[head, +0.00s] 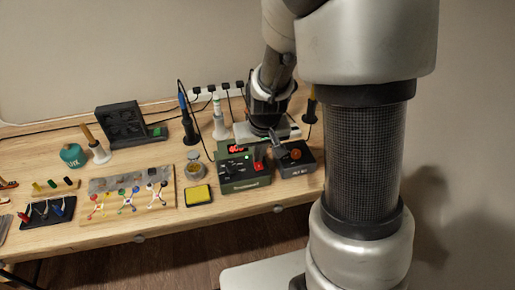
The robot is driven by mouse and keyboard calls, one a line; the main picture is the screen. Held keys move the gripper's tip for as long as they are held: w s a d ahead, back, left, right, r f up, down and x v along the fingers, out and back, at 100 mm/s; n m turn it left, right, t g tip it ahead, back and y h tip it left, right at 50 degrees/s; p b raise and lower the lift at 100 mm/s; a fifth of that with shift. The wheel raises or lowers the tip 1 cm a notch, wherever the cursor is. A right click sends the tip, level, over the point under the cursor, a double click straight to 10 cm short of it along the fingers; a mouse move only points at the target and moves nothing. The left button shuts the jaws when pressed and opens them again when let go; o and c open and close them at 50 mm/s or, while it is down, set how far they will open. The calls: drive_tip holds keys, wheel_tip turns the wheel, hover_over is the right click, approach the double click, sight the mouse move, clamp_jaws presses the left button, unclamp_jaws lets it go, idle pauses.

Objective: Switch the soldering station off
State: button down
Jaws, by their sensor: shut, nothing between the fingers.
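The soldering station (233,184) is a dark green box near the front edge of the bench. Its red display (237,149) is lit, with digits partly readable. A red switch (259,166) sits on the right of its sloped front; I cannot tell its position. My gripper (271,137) is shut and empty, pointing down behind the right side of the station, near a neighbouring dark box. Its fingertips are small and partly hidden, so I cannot tell whether they touch anything.
The dark box (298,166) with an orange knob stands close on the station's right. A yellow sponge tray (198,195) and a small jar (194,165) are to its left. Behind stand a blue-handled iron (183,105) in a holder and a power strip (205,97).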

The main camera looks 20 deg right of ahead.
drive_tip(key=shift+f+b, duration=0.35)
drive_tip(key=shift+r, duration=0.2)
drive_tip(key=shift+f, duration=0.1)
drive_tip(key=shift+s, duration=0.1)
drive_tip(key=shift+s, duration=0.8)
